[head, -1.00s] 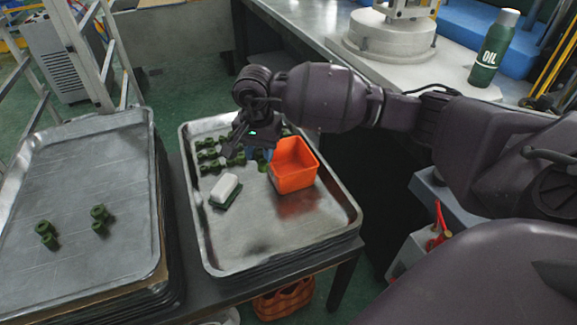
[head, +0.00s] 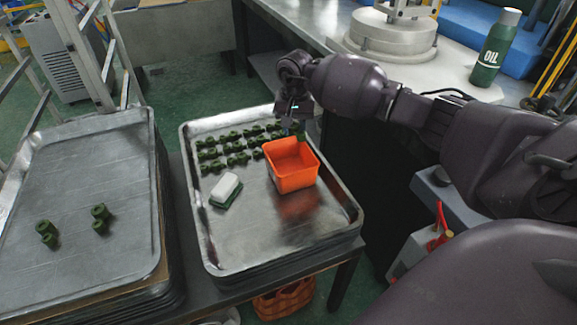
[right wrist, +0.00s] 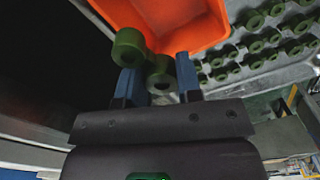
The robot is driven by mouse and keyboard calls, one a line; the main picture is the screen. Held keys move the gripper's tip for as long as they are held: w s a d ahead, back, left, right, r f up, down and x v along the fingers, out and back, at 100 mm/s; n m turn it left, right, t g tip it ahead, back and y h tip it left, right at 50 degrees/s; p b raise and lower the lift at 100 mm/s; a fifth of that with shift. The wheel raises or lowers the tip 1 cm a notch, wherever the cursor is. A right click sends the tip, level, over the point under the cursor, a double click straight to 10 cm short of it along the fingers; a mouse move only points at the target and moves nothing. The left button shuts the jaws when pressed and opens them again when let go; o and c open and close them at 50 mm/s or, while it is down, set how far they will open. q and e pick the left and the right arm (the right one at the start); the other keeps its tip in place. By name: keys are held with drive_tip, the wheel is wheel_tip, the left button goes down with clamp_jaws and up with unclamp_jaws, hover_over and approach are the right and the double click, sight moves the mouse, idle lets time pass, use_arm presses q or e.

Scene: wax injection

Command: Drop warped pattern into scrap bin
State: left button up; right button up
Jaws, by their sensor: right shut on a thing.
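The orange scrap bin (head: 292,178) stands open on the right-hand metal tray, and its rim also shows in the right wrist view (right wrist: 195,38). My right gripper (head: 291,125) is just beyond the bin's far side, near the tray's far edge. In the right wrist view its blue fingers (right wrist: 158,80) are shut on a green pattern (right wrist: 130,48), whose one round end lies close to the bin's rim in the picture. Whether it touches the rim, or is warped, I cannot tell. My left gripper is out of view.
Rows of green patterns (head: 238,147) lie on the right-hand tray (head: 245,245) beside the bin. A white and green block (head: 226,190) lies in front of them. The left tray (head: 95,180) holds a few green patterns (head: 100,218). An oil bottle (head: 495,47) stands on the bench.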

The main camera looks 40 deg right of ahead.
wheel_tip(320, 180, down, 5)
drive_tip(key=shift+r+b, duration=0.1)
drive_tip(key=shift+b, duration=0.4)
drive_tip(key=o, duration=0.8)
drive_tip(key=shift+o, duration=0.9)
